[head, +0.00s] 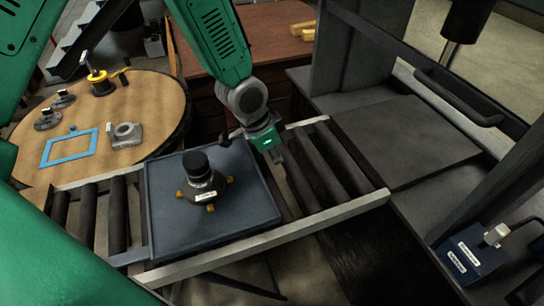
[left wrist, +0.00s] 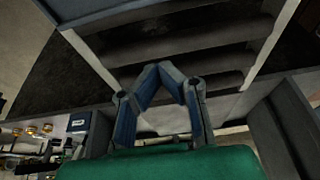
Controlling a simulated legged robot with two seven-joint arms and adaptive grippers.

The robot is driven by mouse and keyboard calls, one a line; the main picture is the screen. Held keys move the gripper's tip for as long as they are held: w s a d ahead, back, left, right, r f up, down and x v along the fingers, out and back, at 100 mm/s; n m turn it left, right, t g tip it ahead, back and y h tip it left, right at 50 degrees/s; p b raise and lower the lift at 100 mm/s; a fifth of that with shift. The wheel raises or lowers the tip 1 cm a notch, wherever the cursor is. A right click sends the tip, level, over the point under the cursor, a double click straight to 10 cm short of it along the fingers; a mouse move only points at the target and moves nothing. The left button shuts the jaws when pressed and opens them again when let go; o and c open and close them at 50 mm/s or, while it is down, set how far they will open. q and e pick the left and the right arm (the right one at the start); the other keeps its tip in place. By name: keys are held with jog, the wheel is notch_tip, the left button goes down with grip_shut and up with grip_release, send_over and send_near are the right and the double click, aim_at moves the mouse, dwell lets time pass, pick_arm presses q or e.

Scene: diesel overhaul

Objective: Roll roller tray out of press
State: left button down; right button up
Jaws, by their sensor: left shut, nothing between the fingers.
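The roller tray (head: 258,205), a flat blue-grey tray with a low rim, lies on the roller conveyor left of the press (head: 400,125). On it stands a dark round part (head: 203,180) with a black cap, yellow feet and a white label. My left gripper (head: 279,155) is just beyond the tray's right edge, over the rollers between tray and press. In the left wrist view its blue-grey fingers (left wrist: 160,68) meet at the tips with nothing between them. The head view does not show whether it touches the tray. My right gripper is not in view.
Bare rollers (head: 325,165) lie between tray and press, and more (head: 88,215) lie left of the tray. Pale rails (head: 330,218) edge the conveyor. A round wooden table (head: 165,105) with a blue frame and parts stands at left. A blue control box (head: 470,255) stands at lower right.

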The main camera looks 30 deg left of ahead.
aim_at(250, 185)
pick_arm(q)
jog(key=x, duration=0.5)
jog(key=a+x, duration=0.1)
jog(key=x, duration=0.1)
jog(key=shift+w+d+f, duration=0.1)
jog(key=shift+f, duration=0.35)
jog(key=shift+s+a+f+p, duration=0.2)
jog(key=shift+s+a+p, duration=0.45)
jog(key=shift+s+a, duration=0.5)
jog(key=shift+s, duration=0.35)
jog(key=shift+d, duration=0.2)
jog(key=s+a+p, duration=0.1)
jog(key=s+a, duration=0.2)
jog(key=s, duration=0.1)
jog(key=shift+a, duration=0.4)
jog(key=shift+s+a, duration=0.1)
jog(key=shift+a, duration=0.1)
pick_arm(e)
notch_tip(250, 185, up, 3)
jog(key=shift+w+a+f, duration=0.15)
pick_arm(q)
jog(key=shift+d, duration=0.2)
